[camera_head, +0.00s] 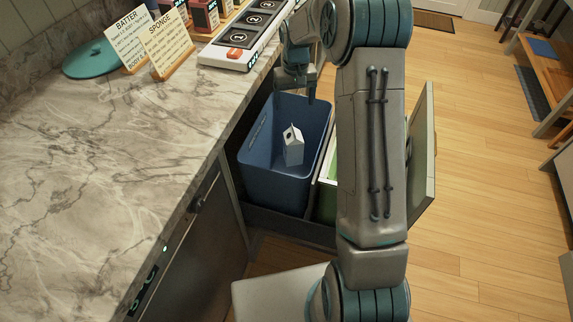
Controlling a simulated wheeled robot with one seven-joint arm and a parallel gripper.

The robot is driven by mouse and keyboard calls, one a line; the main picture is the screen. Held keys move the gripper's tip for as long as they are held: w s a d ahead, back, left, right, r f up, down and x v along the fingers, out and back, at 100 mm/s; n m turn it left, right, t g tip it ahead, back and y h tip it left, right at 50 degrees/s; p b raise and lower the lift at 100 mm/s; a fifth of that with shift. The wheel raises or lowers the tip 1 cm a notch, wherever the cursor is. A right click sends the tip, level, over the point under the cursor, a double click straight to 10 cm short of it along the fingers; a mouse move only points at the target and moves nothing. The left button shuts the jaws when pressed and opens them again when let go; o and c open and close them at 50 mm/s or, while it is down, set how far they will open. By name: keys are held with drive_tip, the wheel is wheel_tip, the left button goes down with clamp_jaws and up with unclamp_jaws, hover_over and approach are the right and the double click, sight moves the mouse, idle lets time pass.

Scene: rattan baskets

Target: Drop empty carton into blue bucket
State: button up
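The white carton (293,146) has a gabled top and shows within the blue bucket (268,178), apart from my gripper. It looks slightly tilted; I cannot tell if it rests on the bucket's bottom or is still above it. The blue bucket stands in a pulled-out drawer beside the counter. My gripper (297,88) is above the bucket's far rim, pointing down, with its fingers apart and nothing seen between them. My arm hides part of the area right of the bucket.
A green bin (328,190) with a pale rim sits right of the bucket, partly behind my arm.

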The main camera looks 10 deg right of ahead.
wheel_tip(320, 180, up, 14)
drive_tip(key=shift+p, duration=0.4)
drive_tip(key=shift+s, duration=0.1)
idle(0.5)
drive_tip(key=s+a+r+t+p, duration=0.15)
drive_tip(key=s+r, duration=0.25)
drive_tip(key=s, duration=0.5)
drive_tip(key=s+a+r+p, duration=0.1)
drive_tip(key=s+r+p, duration=0.15)
drive_tip(key=s, duration=0.55)
drive_tip(key=s+f+t+p, duration=0.1)
drive_tip(key=s, duration=1.4)
drive_tip(key=shift+s+f, duration=0.15)
drive_tip(key=shift+f, duration=0.2)
